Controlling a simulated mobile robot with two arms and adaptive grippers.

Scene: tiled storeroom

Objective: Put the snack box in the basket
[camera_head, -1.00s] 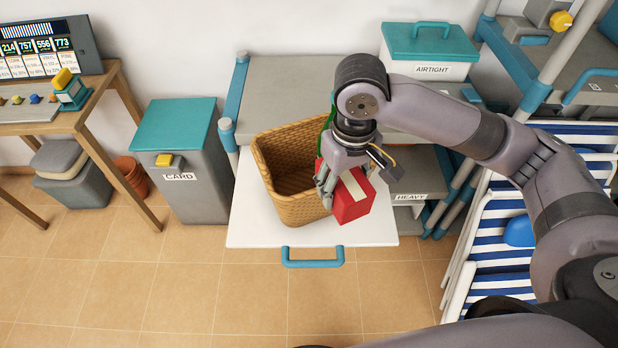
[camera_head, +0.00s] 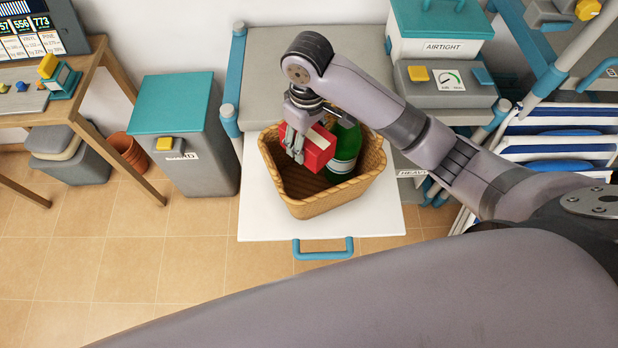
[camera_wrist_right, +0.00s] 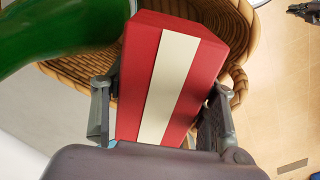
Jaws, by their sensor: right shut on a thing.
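The snack box (camera_head: 319,150) is red with a pale stripe. My right gripper (camera_head: 296,143) is shut on it and holds it over the basket opening. The woven tan basket (camera_head: 318,207) stands on the white pull-out shelf. In the right wrist view the box (camera_wrist_right: 206,65) sits between both fingers of the gripper (camera_wrist_right: 163,115), with the basket rim (camera_wrist_right: 82,76) behind it. I cannot tell how far the box is below the rim. My left gripper is not in view.
A green bottle (camera_head: 345,148) stands at the basket's right side, close to the box; it also shows in the right wrist view (camera_wrist_right: 60,30). The white shelf (camera_head: 262,215) has bare space left of the basket. A grey bin with a teal lid (camera_head: 172,102) stands to the left.

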